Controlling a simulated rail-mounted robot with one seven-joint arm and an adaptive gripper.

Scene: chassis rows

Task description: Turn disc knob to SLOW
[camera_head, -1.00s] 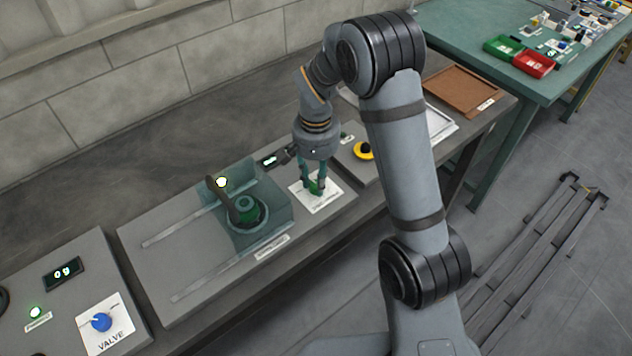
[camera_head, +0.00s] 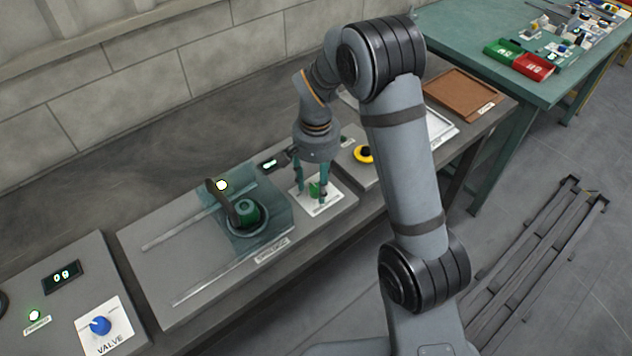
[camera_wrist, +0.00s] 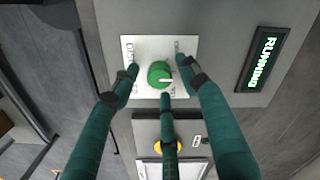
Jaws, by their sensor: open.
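The green knob (camera_wrist: 159,74) sits on a white label plate (camera_wrist: 150,48) in the wrist view. Its pale pointer mark points to the right of that picture. The printing on the plate is too small to read surely. My gripper (camera_wrist: 158,68) is open, with its three green fingers spread around the knob and gaps visible between fingertips and knob. In the head view, the knob (camera_head: 314,190) shows between the fingers of my gripper (camera_head: 312,196), above the plate (camera_head: 322,207). The gripper points down.
A lit display (camera_wrist: 263,60) reads RUNNING. Left of the knob in the head view is a machine with a translucent housing (camera_head: 270,205) and dark lever (camera_head: 220,200). A yellow-ringed black button (camera_head: 364,154) is to the right. A blue VALVE knob (camera_head: 100,325) is far left.

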